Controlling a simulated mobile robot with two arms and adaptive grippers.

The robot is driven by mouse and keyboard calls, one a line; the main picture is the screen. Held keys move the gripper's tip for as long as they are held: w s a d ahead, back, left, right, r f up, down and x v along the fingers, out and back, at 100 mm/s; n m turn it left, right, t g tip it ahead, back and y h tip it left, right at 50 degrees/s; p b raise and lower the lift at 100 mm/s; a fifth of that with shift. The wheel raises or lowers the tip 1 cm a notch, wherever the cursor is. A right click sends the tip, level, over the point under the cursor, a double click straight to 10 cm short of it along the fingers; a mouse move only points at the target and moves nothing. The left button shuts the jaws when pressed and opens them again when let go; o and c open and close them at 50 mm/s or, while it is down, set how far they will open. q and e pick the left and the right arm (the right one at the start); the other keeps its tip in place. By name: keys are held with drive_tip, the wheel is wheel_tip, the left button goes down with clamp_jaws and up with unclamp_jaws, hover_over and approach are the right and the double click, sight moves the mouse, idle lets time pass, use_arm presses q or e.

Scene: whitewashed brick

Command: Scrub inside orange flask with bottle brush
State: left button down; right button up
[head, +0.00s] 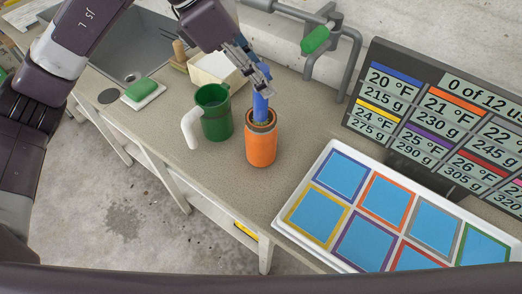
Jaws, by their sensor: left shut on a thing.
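The orange flask (261,148) stands upright on the counter. A blue brush (261,106) goes down into its dark-rimmed mouth; the brush's lower end is hidden inside the flask. My left gripper (256,84) is directly above the flask and is shut on the upper part of the brush. My right gripper does not show.
A green mug (214,115) with a white handle stands close left of the flask. A white tray (281,222) with coloured-framed blue squares lies to the right, below a display board (442,110). Behind are a sink (133,45), a green sponge (140,89) and a pipe with a green handle (315,40).

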sight(261, 65)
use_arm(q)
drive_tip(key=shift+f+b, duration=0.3)
drive_tip(key=shift+f, duration=0.3)
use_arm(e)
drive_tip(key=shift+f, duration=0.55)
use_arm(q)
drive_tip(key=shift+r, duration=0.2)
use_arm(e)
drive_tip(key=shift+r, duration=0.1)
use_arm(q)
drive_tip(key=shift+r+p, duration=1.7)
drive_tip(key=shift+r, duration=1.2)
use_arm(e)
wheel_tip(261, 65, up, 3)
use_arm(q)
drive_tip(key=shift+f, duration=0.1)
wheel_tip(261, 65, down, 6)
drive_tip(key=b, duration=0.5)
drive_tip(key=shift+b, duration=0.4)
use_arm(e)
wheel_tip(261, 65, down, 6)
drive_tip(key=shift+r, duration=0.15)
